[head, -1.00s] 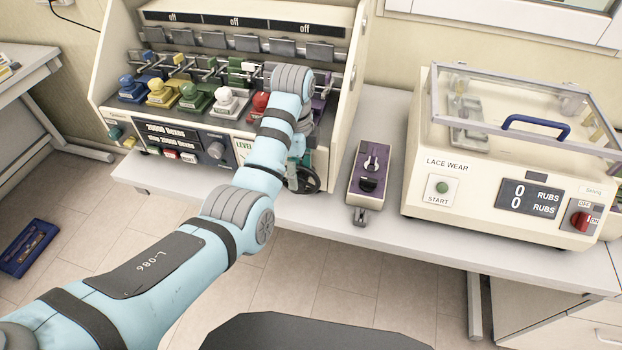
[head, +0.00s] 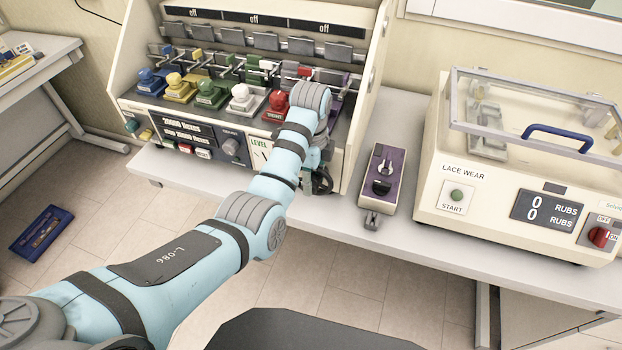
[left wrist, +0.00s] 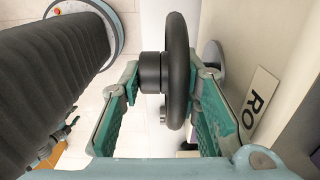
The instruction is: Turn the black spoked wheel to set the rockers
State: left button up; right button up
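The black spoked wheel (head: 322,182) is at the lower right front of the cream flexing machine (head: 366,90), partly hidden by my left arm. In the left wrist view the wheel (left wrist: 178,70) shows edge-on, with its black hub to the left. My left gripper (left wrist: 162,100) is open around it, one green-padded finger on each side. The left finger is close to the hub and the right finger close to the rim; I cannot tell whether either touches. In the head view the left gripper is mostly hidden behind its arm. My right gripper is not in view.
Coloured shoe forms, including a red one (head: 277,105), stand in a row on the machine. A purple-topped device (head: 382,175) lies right of the wheel. The lace wear tester (head: 520,190) stands further right. A blue tray (head: 42,232) lies on the floor at left.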

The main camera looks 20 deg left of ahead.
pick_arm(q)
jog(key=shift+s+a+f, duration=0.1)
jog(key=shift+s+f, duration=0.05)
jog(key=shift+c, duration=0.4)
jog(key=h, duration=0.3)
jog(key=shift+a+f+h, duration=0.15)
jog(key=shift+a+h, duration=0.15)
jog(key=shift+a+f+g+h+b, duration=0.2)
jog(key=shift+g+h+b, duration=0.15)
jog(key=shift+h, duration=0.55)
jog(key=shift+f+h+b, duration=0.1)
jog(key=shift+h+b, duration=0.3)
jog(key=shift+h, duration=0.1)
jog(key=h+b, duration=0.2)
jog(key=b, duration=0.1)
jog(key=h+b, duration=0.2)
jog(key=b, duration=0.2)
jog(key=f+h+b, duration=0.1)
jog(key=h+b, duration=0.1)
jog(key=b, duration=0.1)
jog(key=shift+a+f, duration=0.1)
jog(key=shift+a, duration=0.2)
jog(key=shift+r+h+b, duration=0.25)
jog(key=shift+h+b, duration=0.25)
jog(key=shift+b, duration=0.55)
jog(key=o, duration=1)
jog(key=shift+r, duration=0.15)
jog(key=shift+s+r, duration=0.15)
jog(key=shift+r, duration=0.05)
